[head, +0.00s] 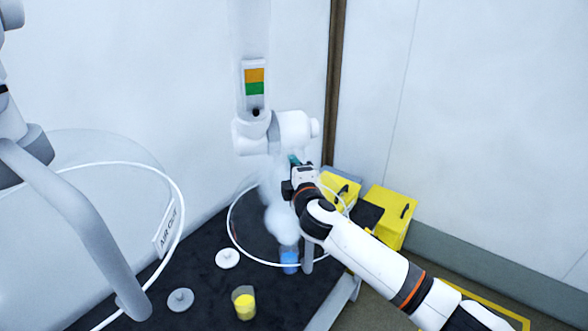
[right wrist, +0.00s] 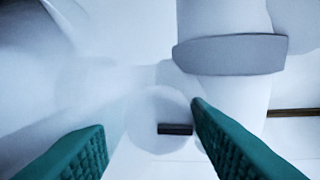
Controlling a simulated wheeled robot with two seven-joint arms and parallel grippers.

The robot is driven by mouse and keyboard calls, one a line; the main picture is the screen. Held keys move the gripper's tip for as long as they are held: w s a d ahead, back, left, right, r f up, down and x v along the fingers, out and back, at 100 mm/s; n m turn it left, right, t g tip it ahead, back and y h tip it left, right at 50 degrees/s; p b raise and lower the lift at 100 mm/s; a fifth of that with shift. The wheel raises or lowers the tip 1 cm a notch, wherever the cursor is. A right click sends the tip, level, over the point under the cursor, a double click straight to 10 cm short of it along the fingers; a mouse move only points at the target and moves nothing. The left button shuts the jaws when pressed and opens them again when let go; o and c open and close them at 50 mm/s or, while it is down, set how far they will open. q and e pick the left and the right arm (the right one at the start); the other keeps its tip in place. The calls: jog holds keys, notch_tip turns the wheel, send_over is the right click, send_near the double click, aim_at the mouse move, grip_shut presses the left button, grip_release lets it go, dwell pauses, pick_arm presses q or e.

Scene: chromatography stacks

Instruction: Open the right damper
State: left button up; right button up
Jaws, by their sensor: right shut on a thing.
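The right damper is on the white jointed duct (head: 295,128) at the centre, above the right clear hood (head: 233,235). An orange and green label (head: 254,78) is on the duct's upright pipe. My right gripper (head: 296,162) is at the duct's joint, its teal fingers (right wrist: 145,150) spread on either side of a white round knob with a dark bar (right wrist: 175,129), shut on it. In the head view the gripper hides the knob. The knob's turn angle against the duct is hard to tell. My left gripper is not in view.
White vapour (head: 278,212) rises above a blue beaker (head: 289,260) under the right hood. A yellow beaker (head: 244,302) and two white lids (head: 227,258) are on the dark bench. A left hood marked AIR OUT (head: 166,228) stands nearby. Yellow cases (head: 385,215) are behind my right arm.

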jog(key=shift+f+n, duration=0.1)
jog(key=shift+n, duration=0.2)
dwell(0.4)
jog(key=o, duration=0.9)
jog(key=shift+o, duration=0.2)
jog(key=b+v, duration=0.3)
jog(key=v, duration=0.7)
jog(key=shift+s, duration=0.4)
jog(key=shift+s+d, duration=0.15)
jog(key=shift+s, duration=0.4)
